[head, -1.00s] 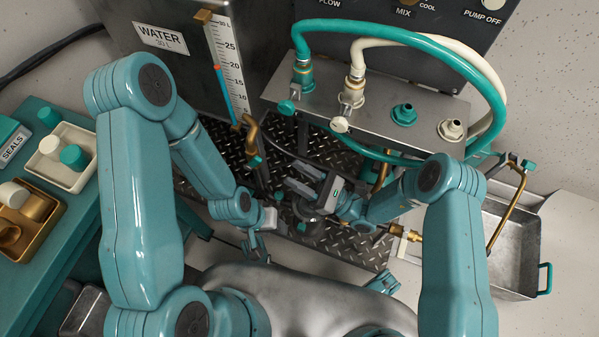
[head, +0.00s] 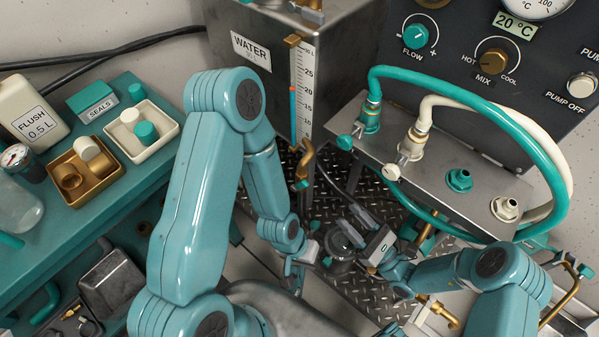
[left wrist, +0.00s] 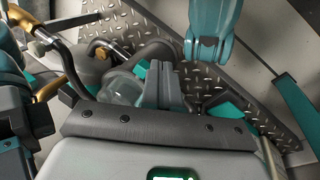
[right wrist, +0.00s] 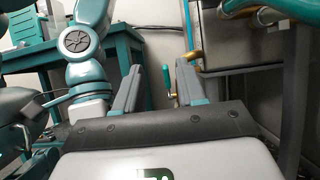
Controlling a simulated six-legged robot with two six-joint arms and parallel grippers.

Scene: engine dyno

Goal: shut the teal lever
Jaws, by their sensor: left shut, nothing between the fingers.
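A small teal lever (head: 345,142) sticks out to the left at the foot of the teal hose's coupling, on the grey manifold (head: 430,185). A brass tap with a teal handle (head: 300,185) is on the water tank; that handle also shows in the right wrist view (right wrist: 168,80). My right gripper (head: 350,222) is open and empty, below the manifold's front, apart from both teal parts. Its two fingers (right wrist: 158,85) stand apart in the right wrist view. My left gripper (head: 295,278) is low, left of the right one. Its fingers (left wrist: 160,85) are together with nothing between them.
A cream lever (head: 392,172) sits beside the teal one, under the cream hose. Teal and cream hoses (head: 520,140) arch above the manifold. The water tank (head: 345,40) stands left behind. A teal bench (head: 60,245) with trays is at left. Checkered plate floor (head: 375,195) lies below.

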